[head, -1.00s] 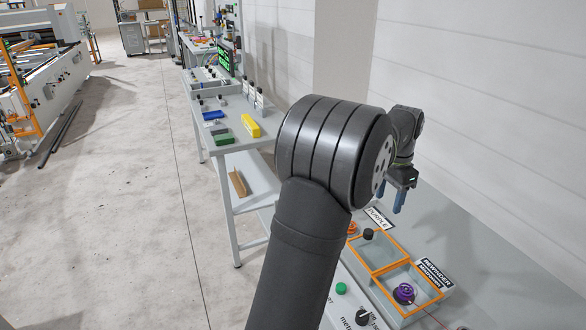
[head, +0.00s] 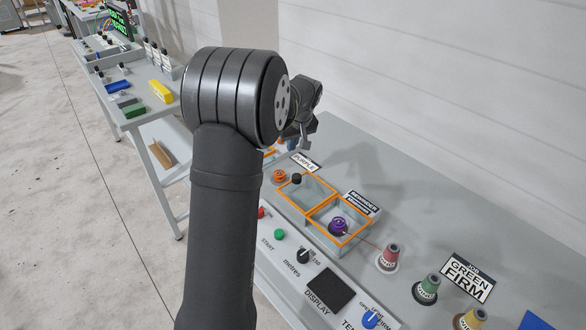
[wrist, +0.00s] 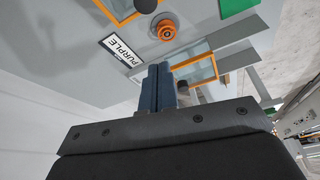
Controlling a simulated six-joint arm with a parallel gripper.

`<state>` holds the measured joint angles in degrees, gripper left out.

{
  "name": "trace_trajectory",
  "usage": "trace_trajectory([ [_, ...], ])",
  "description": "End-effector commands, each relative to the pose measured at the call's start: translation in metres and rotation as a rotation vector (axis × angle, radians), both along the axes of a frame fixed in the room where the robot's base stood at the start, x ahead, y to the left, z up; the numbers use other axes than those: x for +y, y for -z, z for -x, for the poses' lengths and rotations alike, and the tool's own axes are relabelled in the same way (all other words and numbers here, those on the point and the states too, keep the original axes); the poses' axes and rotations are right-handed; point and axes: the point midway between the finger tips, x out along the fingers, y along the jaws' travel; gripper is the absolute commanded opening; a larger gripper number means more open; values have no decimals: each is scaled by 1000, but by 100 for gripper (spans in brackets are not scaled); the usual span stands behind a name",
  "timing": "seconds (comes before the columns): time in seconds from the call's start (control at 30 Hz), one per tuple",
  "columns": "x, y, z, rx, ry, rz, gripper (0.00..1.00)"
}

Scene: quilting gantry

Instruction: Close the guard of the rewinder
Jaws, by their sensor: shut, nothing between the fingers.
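The rewinder (head: 355,243) is a grey box with an orange rim and a purple spool (head: 338,226) inside, beside a sign reading REWINDER. Adjoining it at the left is an orange-framed clear panel, the guard (head: 316,188), with a black knob (head: 296,179) at its far-left side. The guard looks to be beside the spool rather than over it. My gripper (head: 306,145) is above and behind the panel, partly hidden by my arm, touching nothing that I can see. In the wrist view its blue fingers (wrist: 158,88) are together and empty.
A PURPLE sign (head: 304,162) and an orange spool (head: 279,177) lie near the panel. A thread runs from the purple spool to a red cone (head: 388,258). Green (head: 427,288) and yellow cones stand further right. Buttons and knobs line the front; the wall is behind.

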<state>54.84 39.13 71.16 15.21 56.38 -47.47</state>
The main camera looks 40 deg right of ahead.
Motion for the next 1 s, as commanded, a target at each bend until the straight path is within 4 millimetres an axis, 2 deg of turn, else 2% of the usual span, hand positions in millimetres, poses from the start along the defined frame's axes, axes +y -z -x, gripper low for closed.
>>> trace_trajectory([
  [0.17,-1,10,-4,-4,-28,11,0],
  [0.27,-2,23,-8,-2,-28,9,0],
  [0.63,-7,97,-34,-2,-26,9,0],
  [0.8,-3,95,-8,-3,-22,12,0],
  [1.0,1,95,5,-3,-23,12,0],
])
